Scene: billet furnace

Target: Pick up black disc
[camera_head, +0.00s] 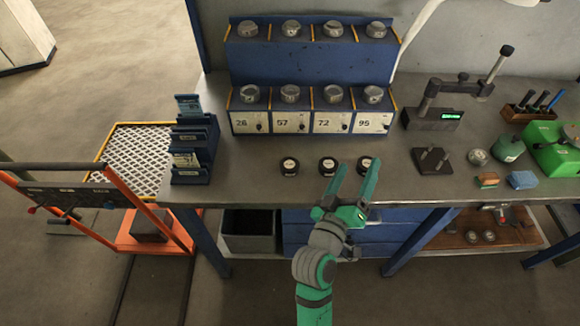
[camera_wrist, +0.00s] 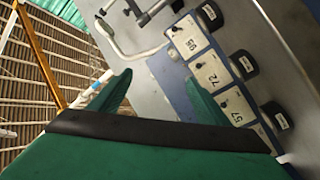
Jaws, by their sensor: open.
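Three small black discs with pale labels stand in a row near the front edge of the workbench in the head view: a left disc (camera_head: 289,166), a middle disc (camera_head: 327,166) and a right disc (camera_head: 364,164). My green gripper (camera_head: 353,176) is open and empty at the bench's front edge, its fingers pointing toward the back. The right disc shows just beyond and between the fingertips, partly covered by a finger. In the wrist view, the two green fingers (camera_wrist: 160,95) are spread apart with nothing between them.
A blue rack (camera_head: 310,100) with numbered compartments and metal knobs stands behind the discs. A blue card holder (camera_head: 193,150) is at the left. A black block with pins (camera_head: 432,160) and a measuring stand (camera_head: 432,118) are at the right. Bare bench top surrounds the discs.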

